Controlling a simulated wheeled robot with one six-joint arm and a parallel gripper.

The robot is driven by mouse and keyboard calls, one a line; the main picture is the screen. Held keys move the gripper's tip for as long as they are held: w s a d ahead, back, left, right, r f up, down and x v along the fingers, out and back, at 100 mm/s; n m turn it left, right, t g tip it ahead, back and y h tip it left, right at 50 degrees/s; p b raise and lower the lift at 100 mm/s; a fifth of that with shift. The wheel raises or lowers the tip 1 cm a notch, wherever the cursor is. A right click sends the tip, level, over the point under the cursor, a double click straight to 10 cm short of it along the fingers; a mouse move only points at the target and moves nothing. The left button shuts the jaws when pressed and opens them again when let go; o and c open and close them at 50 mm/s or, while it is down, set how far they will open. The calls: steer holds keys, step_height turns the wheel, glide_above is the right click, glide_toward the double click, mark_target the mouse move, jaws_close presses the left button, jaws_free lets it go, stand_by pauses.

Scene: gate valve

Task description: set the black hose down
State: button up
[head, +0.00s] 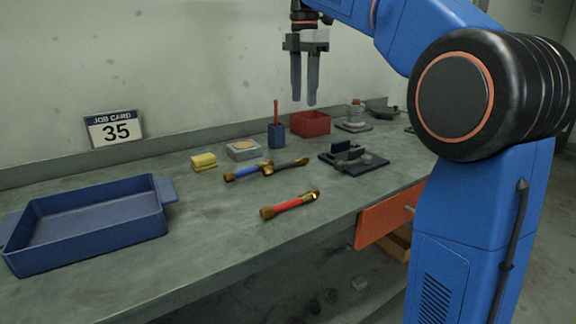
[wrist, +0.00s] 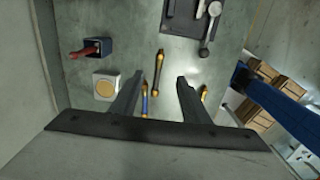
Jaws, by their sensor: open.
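The black hose (head: 289,165) with brass ends lies on the grey bench top, end to end with the blue hose (head: 246,173); I cannot tell whether their brass ends touch. In the wrist view the black hose (wrist: 157,72) shows beyond and between my spread fingers, with the blue hose (wrist: 145,104) partly behind the left finger. My gripper (head: 304,102) is open and empty, pointing down high above the bench, clear of the hoses. A red hose (head: 290,205) with brass ends lies nearer the front edge.
A blue tray (head: 100,225) stands at left. An orange drawer (head: 385,215) juts out at the front.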

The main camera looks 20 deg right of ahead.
glide_above(303, 157)
step_height(303, 157, down, 12)
steer(key=shift+r, duration=0.1)
steer(key=shift+w+d+f, duration=0.1)
steer(key=shift+d+f, duration=0.1)
steer(key=shift+f, duration=1.2)
steer(key=shift+d+f, duration=0.15)
steer(key=shift+f, duration=1.2)
jaws_close()
